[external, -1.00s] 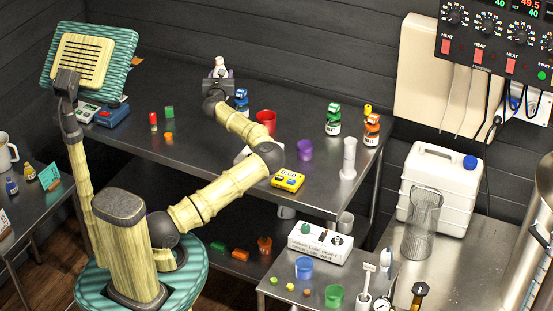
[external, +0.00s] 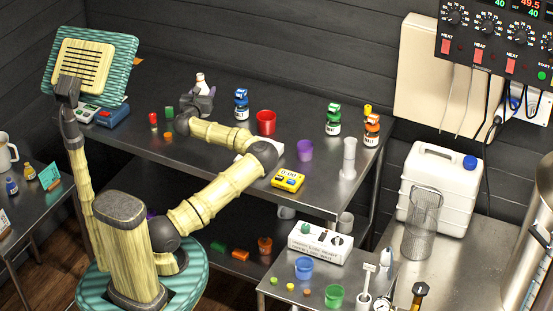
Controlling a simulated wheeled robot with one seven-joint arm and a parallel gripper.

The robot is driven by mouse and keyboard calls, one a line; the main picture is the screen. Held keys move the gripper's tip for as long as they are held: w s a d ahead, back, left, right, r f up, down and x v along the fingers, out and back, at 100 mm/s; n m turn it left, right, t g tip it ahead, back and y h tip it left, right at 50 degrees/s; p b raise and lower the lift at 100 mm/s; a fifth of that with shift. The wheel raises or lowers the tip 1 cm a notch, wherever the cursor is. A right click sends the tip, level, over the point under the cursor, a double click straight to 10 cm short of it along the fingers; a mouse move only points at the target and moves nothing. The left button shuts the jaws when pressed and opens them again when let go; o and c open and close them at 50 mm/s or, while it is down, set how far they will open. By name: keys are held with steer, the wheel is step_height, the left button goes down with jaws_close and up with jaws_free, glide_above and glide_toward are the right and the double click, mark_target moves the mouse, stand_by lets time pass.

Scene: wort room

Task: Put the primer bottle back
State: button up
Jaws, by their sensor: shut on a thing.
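My gripper (external: 199,98) is over the left half of the long steel bench, seen from behind. It is shut on a small white bottle with an orange-red cap (external: 201,80), whose top shows above the jaws. Its lower part is hidden by the gripper, so I cannot tell whether it touches the bench. I cannot read a label on it. Other labelled bottles stand upright on the bench: a blue one (external: 241,103) just right of my gripper, a green one (external: 333,119) and an orange one (external: 371,130) near the right end.
A red cup (external: 266,122), purple cup (external: 305,150), yellow timer (external: 288,180) and white cylinder (external: 348,158) stand on the bench (external: 300,120). Small red (external: 153,120), green (external: 169,112) and orange (external: 168,135) items lie left of my gripper.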

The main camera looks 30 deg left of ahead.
mark_target(204, 116)
steer(key=shift+f, duration=0.15)
steer(key=shift+f, duration=3.1)
steer(key=shift+f, duration=1.9)
steer(key=shift+f+b, duration=0.1)
steer(key=shift+b, duration=0.25)
steer(key=o, duration=1.1)
steer(key=shift+s, duration=0.15)
steer(key=v, duration=1.1)
steer(key=shift+s+d, duration=0.15)
steer(key=shift+s, duration=0.25)
